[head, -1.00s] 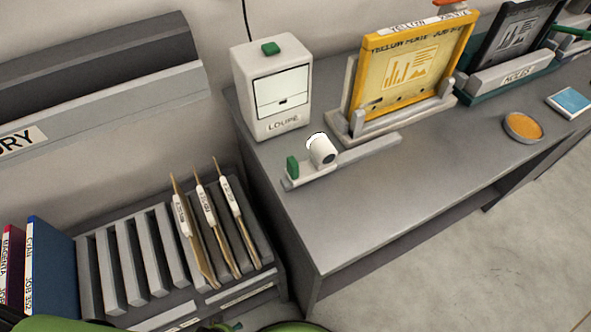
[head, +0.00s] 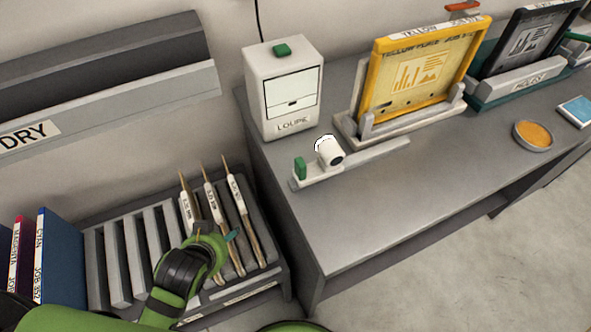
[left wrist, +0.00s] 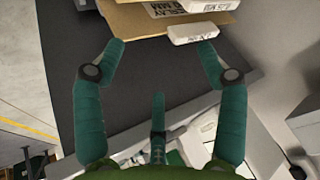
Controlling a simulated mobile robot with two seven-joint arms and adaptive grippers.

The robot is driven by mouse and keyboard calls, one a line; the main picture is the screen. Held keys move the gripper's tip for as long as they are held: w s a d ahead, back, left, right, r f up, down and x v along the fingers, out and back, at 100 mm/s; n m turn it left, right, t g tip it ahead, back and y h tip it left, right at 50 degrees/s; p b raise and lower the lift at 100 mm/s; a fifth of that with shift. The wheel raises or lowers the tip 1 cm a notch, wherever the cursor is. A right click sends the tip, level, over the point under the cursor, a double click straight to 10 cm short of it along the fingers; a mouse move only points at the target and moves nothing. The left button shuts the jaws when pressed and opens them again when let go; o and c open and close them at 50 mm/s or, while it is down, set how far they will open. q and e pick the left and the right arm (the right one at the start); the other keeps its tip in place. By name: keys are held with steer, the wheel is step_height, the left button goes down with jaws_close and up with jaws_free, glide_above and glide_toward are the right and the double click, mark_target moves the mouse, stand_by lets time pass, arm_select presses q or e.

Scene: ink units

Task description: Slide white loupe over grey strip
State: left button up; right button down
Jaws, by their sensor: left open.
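The white loupe (head: 331,151) is a small white cylinder with a dark end. It sits near the left end of the grey strip (head: 372,156), close to a green block (head: 300,168). The strip lies on the grey bench in front of the yellow frame. My left gripper (head: 226,238) is at the rack of upright cards, below and left of the loupe and well apart from it. In the left wrist view its teal fingers (left wrist: 160,46) are spread, with brown cards and a white label just beyond the tips. My right gripper is not in view.
A white box marked LOUPE (head: 285,95) stands behind the strip. The yellow frame (head: 424,70) stands in its holder at the back. An orange round dish (head: 533,135) lies at right. The rack (head: 130,262) is beside the bench; the bench front (head: 400,205) is clear.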

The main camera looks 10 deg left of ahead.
arm_select(q)
steer(key=w+r+m+t, duration=0.4)
steer(key=w, duration=0.3)
steer(key=m+t+h, duration=0.4)
steer(key=m+h, duration=0.7)
steer(key=m, duration=0.6)
glide_toward(298, 172)
steer(key=x, duration=0.4)
steer(key=p+x, duration=0.2)
steer(key=x, duration=0.2)
steer(key=shift+w, duration=0.35)
steer(key=shift+w+d+f, duration=0.1)
steer(key=shift+w+d, duration=0.3)
steer(key=shift+w, duration=0.05)
